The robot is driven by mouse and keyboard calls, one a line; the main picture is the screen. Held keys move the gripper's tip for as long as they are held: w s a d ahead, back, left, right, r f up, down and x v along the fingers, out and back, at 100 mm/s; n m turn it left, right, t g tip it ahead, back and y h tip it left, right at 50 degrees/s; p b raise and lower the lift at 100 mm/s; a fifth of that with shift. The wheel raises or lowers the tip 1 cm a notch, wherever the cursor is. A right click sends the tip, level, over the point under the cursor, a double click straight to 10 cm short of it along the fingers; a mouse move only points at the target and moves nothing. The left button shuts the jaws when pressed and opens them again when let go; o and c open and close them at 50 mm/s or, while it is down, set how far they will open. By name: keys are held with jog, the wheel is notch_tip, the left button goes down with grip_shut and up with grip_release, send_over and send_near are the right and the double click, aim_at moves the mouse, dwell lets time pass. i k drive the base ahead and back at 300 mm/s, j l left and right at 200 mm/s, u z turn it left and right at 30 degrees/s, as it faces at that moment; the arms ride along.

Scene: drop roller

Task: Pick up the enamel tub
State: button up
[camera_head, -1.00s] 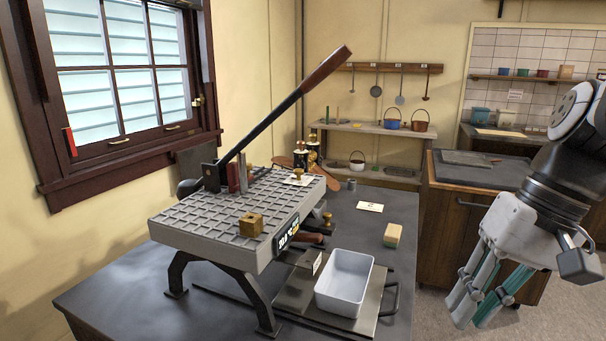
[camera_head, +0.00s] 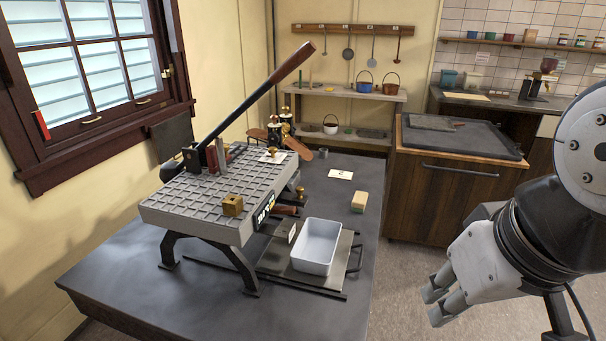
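The enamel tub (camera_head: 316,246) is a white, open rectangular tub. It rests on a dark flat tray (camera_head: 276,259) with a handle, at the front right of the table, beside the machine. It looks empty. My gripper (camera_head: 436,303) is at the lower right, to the right of the tub and apart from it, past the table's right edge. Its fingers point left and down. Nothing shows held in it, but how far the fingers are apart is unclear from this angle.
A grey ridged machine bed (camera_head: 190,205) with a long lever (camera_head: 262,92) stands left of the tub. A pale block (camera_head: 358,202) and a card (camera_head: 340,174) lie behind it. The table (camera_head: 130,300) is clear in front. A wooden cabinet (camera_head: 445,200) stands behind my arm.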

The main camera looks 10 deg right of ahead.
aim_at(313, 249)
jog(key=i+l+u, duration=0.45)
jog(key=l, duration=0.2)
jog(key=i+l+u, duration=0.1)
jog(key=l+u, duration=0.15)
jog(key=l, duration=0.15)
jog(key=i+l+u, duration=0.2)
jog(key=l, duration=0.2)
jog(key=l+u, duration=0.25)
jog(key=l, duration=0.15)
